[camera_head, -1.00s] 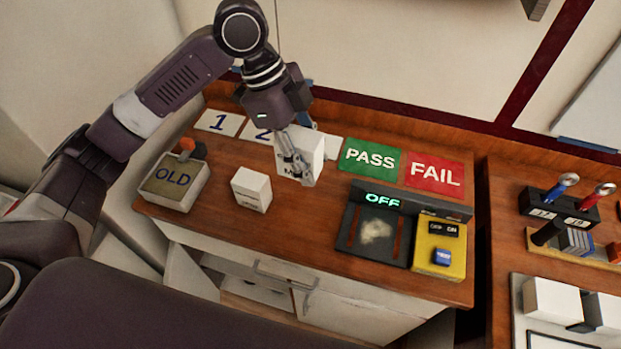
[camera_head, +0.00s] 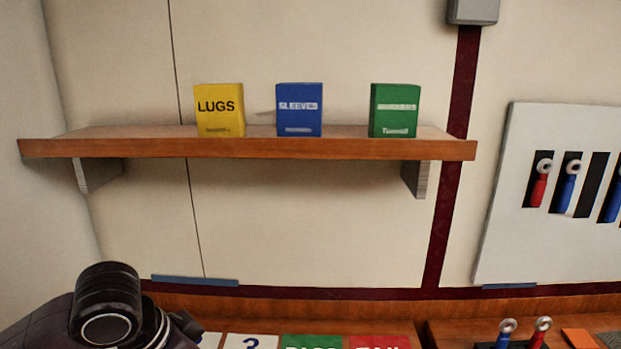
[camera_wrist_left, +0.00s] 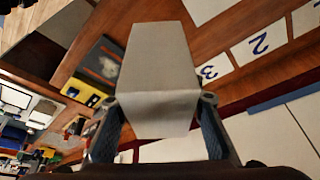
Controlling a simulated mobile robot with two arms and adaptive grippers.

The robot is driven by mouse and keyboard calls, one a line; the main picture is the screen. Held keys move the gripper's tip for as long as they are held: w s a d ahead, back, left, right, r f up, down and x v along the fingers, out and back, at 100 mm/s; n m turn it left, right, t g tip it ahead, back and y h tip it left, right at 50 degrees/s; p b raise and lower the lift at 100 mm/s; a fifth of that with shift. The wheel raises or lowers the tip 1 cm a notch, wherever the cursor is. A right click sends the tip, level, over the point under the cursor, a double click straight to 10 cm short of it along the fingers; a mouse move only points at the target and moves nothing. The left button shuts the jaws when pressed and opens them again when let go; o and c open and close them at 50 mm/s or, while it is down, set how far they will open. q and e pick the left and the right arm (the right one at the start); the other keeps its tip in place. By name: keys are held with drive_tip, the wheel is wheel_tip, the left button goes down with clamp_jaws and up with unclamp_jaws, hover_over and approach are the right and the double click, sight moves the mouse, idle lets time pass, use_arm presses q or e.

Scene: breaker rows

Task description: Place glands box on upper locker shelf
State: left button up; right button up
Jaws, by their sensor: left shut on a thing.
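My left gripper (camera_wrist_left: 160,104) is shut on a plain pale box (camera_wrist_left: 158,75), with one finger on each side of it. No label shows on the faces in view, so I cannot tell whether it is the glands box. In the head view only part of my left arm shows at the bottom left. A wooden wall shelf (camera_head: 300,148) carries a yellow LUGS box (camera_head: 219,112), a blue SLEEVE box (camera_head: 299,110) and a green box (camera_head: 395,111) with an unclear label. I see no locker. My right gripper is out of view.
The shelf has gaps between its boxes and free room at its left end. Below are a green PASS mat (camera_head: 312,342) and a red FAIL mat (camera_head: 380,342). A white tool board (camera_head: 515,235) hangs at the right. A yellow block (camera_wrist_left: 82,91) shows in the left wrist view.

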use_arm(q)
drive_tip(key=n, duration=0.1)
drive_tip(key=a+n+y, duration=0.1)
drive_tip(key=n, duration=0.1)
drive_tip(key=n+t, duration=0.1)
drive_tip(key=shift+a+f+n+y+b, duration=0.3)
drive_tip(key=shift+a+f+b, duration=0.05)
drive_tip(key=shift+a, duration=0.05)
drive_tip(key=n, duration=0.1)
drive_tip(key=a+n+y, duration=0.1)
drive_tip(key=n, duration=0.1)
drive_tip(key=shift+s+a+f+n, duration=0.1)
drive_tip(key=shift+n, duration=0.2)
drive_tip(key=shift+a, duration=0.1)
